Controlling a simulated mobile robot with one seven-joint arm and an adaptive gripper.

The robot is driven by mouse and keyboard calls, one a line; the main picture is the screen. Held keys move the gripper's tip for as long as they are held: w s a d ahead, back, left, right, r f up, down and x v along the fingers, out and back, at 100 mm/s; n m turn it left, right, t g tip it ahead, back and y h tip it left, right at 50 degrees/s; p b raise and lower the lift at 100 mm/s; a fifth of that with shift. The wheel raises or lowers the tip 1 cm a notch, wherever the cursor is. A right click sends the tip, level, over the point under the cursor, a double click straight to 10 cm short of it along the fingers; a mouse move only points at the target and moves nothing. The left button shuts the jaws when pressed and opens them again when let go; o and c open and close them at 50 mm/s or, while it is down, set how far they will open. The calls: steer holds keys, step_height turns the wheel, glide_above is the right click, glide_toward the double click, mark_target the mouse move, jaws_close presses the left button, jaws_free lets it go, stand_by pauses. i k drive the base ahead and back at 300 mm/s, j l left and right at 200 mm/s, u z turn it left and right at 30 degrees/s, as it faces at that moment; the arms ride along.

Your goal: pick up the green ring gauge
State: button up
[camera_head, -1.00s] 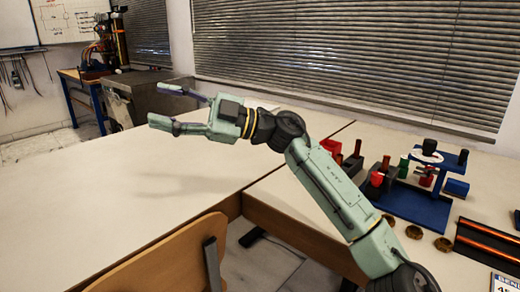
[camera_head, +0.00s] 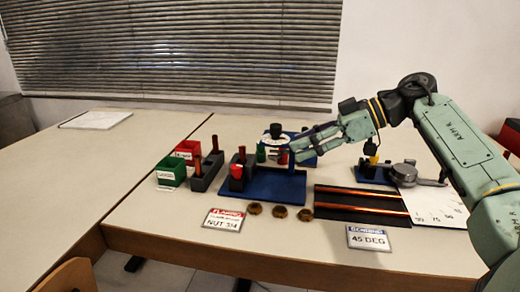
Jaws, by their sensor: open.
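A small green upright piece (camera_head: 261,153) stands at the left of the blue gauge stand. A darker green piece (camera_head: 275,130) sits on the white disc on top of the stand (camera_head: 308,160). I cannot tell which of the two is the green ring gauge, as no ring opening is clear. My gripper (camera_head: 292,147) reaches in from the right with its fingers pointing left, open, in front of the stand's right part. The fingers hide some of the stand. A red piece (camera_head: 283,158) shows just left of the fingertips. Nothing is visibly held.
A blue plate (camera_head: 275,186) with a red-topped dark block (camera_head: 238,172) lies in front. Green (camera_head: 171,172) and red (camera_head: 188,150) bins are at left. Brass nuts (camera_head: 280,211), a rod tray (camera_head: 360,203) and label cards (camera_head: 224,220) line the front. The left table is mostly clear.

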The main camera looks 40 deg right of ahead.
mark_target(261, 152)
steer(key=i+l, duration=0.7)
steer(key=l, duration=0.1)
